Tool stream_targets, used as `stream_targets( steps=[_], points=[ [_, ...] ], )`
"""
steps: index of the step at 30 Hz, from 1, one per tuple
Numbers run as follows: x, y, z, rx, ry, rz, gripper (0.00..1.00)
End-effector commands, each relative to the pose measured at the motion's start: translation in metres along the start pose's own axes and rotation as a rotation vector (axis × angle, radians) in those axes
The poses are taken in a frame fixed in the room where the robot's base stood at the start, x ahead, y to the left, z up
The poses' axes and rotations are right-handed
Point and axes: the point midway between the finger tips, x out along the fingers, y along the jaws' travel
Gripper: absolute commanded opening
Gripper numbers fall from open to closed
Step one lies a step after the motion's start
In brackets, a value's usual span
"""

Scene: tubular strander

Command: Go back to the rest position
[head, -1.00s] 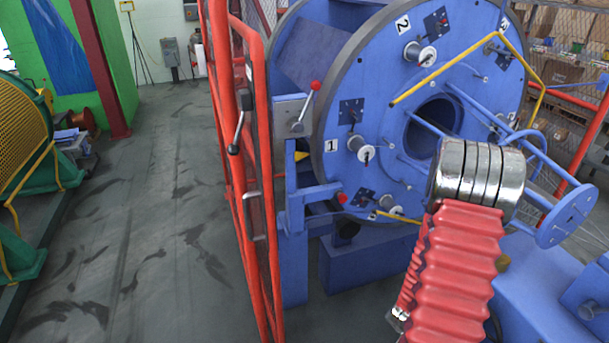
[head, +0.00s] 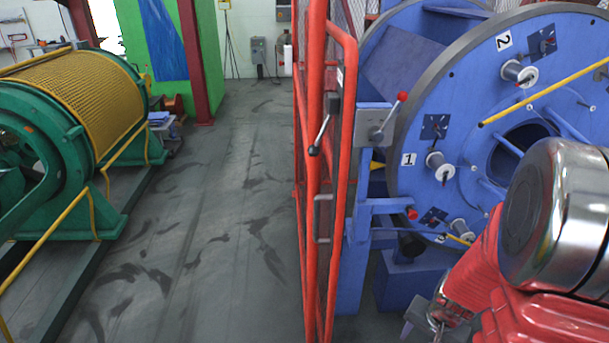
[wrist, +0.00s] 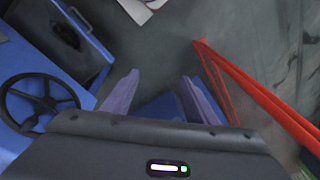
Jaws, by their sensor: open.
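My gripper (wrist: 158,92) shows in the wrist view as two purple fingers spread apart, with nothing between them. Beyond them lie a blue surface and the grey floor. In the head view my arm, with red ribbed covers and a shiny metal joint, fills the lower right.
A red guard frame (head: 312,190) stands left of the strander, and a red bar (wrist: 262,95) runs right of my fingers. A black handwheel (wrist: 38,103) is at the left. A green machine with a yellow mesh drum (head: 85,90) stands left. The floor (head: 215,200) between is clear.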

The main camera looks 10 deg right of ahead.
Motion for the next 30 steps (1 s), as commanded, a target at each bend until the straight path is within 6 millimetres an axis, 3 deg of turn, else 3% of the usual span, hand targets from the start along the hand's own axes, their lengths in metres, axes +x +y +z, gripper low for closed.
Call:
stream_targets(
  steps=[12,30],
  points=[
    [-0.06,-0.034,0.029,-0.188,-0.053,-0.012,0.53],
    [-0.141,-0.063,0.072,-0.426,-0.056,-0.003,0.53]
  ],
)
